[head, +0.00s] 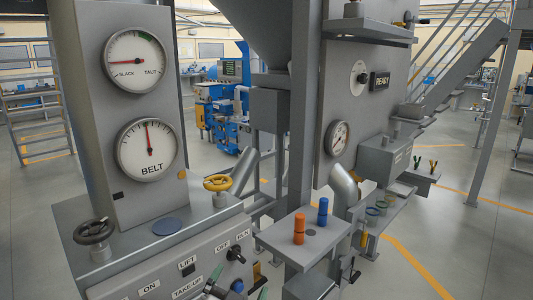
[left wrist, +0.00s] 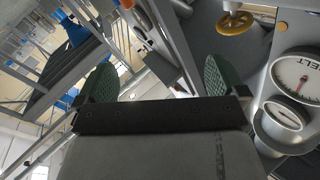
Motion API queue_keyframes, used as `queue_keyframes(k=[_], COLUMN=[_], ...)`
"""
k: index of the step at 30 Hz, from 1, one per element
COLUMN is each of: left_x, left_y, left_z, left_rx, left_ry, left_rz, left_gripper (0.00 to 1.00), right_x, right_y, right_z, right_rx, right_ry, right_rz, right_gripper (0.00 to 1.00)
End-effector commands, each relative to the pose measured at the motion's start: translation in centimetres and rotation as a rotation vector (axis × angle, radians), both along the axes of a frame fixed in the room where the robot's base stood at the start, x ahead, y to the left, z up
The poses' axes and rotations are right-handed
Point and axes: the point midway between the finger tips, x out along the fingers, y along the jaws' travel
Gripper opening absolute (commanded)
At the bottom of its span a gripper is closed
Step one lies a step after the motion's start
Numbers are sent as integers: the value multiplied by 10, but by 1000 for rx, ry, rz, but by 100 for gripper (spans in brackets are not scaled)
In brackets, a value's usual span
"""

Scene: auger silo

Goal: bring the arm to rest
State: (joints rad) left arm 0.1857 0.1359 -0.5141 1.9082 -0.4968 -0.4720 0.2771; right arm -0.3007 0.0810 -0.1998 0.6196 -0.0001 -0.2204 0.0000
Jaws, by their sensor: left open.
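My left gripper (left wrist: 160,80) is open in the left wrist view, with two green-padded fingers wide apart and nothing held between them. In the head view only the tips of my left gripper (head: 237,290) show at the bottom edge, low in front of the grey control panel (head: 205,262). The rest of my left arm is out of the head view. My right gripper is in neither view.
The console carries a dark handwheel (head: 94,231), a yellow handwheel (head: 218,183), a BELT gauge (head: 147,147) and a SLACK/TAUT gauge (head: 134,61). Orange (head: 299,228) and blue (head: 323,211) cylinders stand on a small shelf. Open floor (head: 470,240) lies at the right.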

Motion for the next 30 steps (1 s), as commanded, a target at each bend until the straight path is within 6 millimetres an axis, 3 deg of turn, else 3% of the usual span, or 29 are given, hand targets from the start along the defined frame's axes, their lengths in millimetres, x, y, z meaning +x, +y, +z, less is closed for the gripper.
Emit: queue_keyframes(k=[1,3,6,9,15,25,30], left_x=[-20,-50,-97,-140,-208,-300,-287], left_y=[24,53,86,106,129,150,147], left_z=[-29,-63,-103,-127,-151,-160,-198], left_rx=[-29,-50,-62,-60,-45,-7,-2], left_ry=[143,332,579,763,1026,1348,1358], left_rz=[76,164,252,298,339,346,346], left_gripper=[100,100,100,100,100,100,100], right_x=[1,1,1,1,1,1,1], right_y=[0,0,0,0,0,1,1], right_z=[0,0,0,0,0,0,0], right_rx=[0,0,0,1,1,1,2], right_ry=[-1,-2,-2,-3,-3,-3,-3], right_rz=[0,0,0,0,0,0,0], right_gripper=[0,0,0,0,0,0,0])
